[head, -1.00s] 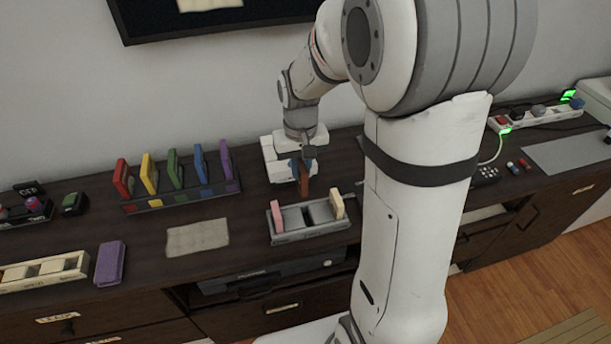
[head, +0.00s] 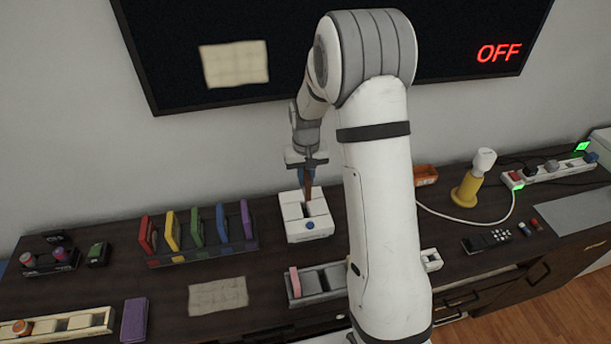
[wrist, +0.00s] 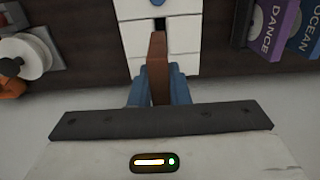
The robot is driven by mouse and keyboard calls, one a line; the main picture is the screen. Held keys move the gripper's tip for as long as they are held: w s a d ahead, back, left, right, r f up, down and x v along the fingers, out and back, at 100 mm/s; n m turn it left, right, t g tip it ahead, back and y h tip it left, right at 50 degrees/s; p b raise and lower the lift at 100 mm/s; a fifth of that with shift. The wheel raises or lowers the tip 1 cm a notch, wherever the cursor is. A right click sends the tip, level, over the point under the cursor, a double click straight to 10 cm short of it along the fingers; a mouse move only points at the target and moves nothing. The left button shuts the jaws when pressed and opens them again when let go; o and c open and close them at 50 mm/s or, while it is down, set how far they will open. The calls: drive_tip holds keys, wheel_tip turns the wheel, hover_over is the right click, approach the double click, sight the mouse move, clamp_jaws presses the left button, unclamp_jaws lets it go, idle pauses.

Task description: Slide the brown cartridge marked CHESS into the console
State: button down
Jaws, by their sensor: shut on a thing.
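The brown cartridge (wrist: 158,62) is in my gripper (wrist: 157,88), between its two blue fingers, and stands on edge in the wrist view. In the head view my gripper (head: 308,178) is shut on the cartridge (head: 307,190) just above the back of the white console (head: 306,226). The console has a dark slot in its top and a blue button in front. In the wrist view the console (wrist: 131,12) lies beyond the cartridge, with its slot roughly in line with it. Whether the cartridge touches the slot cannot be told. Its marking is not readable.
A rack (head: 205,254) of coloured cartridges stands left of the console. A grey holder (head: 320,283) with a pink cartridge (head: 295,281) stands in front. The TV (head: 380,60) hangs behind, reading OFF.

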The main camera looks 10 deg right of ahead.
sight(305, 190)
drive_tip(key=shift+a, duration=0.15)
drive_tip(key=shift+f+b, duration=0.2)
drive_tip(key=shift+b, duration=0.1)
drive_tip(key=shift+f+b, duration=1.95)
drive_tip(key=shift+f, duration=0.75)
drive_tip(key=shift+s+f+b, duration=0.1)
drive_tip(key=shift+f+b, duration=2.1)
drive_tip(key=shift+f, duration=0.35)
drive_tip(key=c, duration=1.3)
unclamp_jaws()
drive_tip(key=shift+r, duration=0.1)
drive_tip(key=shift+r, duration=3.85)
